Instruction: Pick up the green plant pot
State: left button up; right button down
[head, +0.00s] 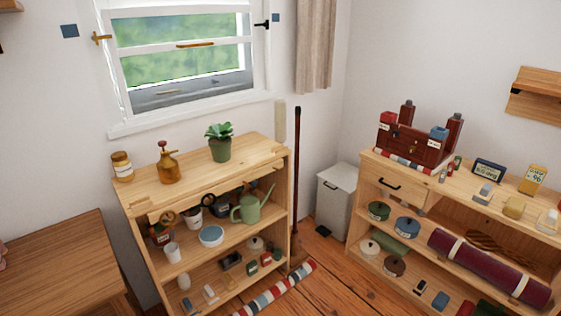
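The green plant pot (220,151) stands upright on the top of the left wooden shelf unit (250,150), below the window. A leafy green plant (219,130) grows out of it. Neither of my grippers shows in the head view, and nothing is touching the pot.
An amber spray bottle (168,167) and a jar (122,167) stand left of the pot. A green watering can (250,208) is on the shelf below. A grey bin (337,198) and a dark pole (296,180) stand to the right. A striped roll (280,290) lies on the floor.

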aim_at(220, 143)
jog(key=z, duration=1.1)
jog(key=i, duration=1.5)
jog(key=u, duration=0.3)
jog(key=i, duration=0.85)
jog(key=u, duration=0.75)
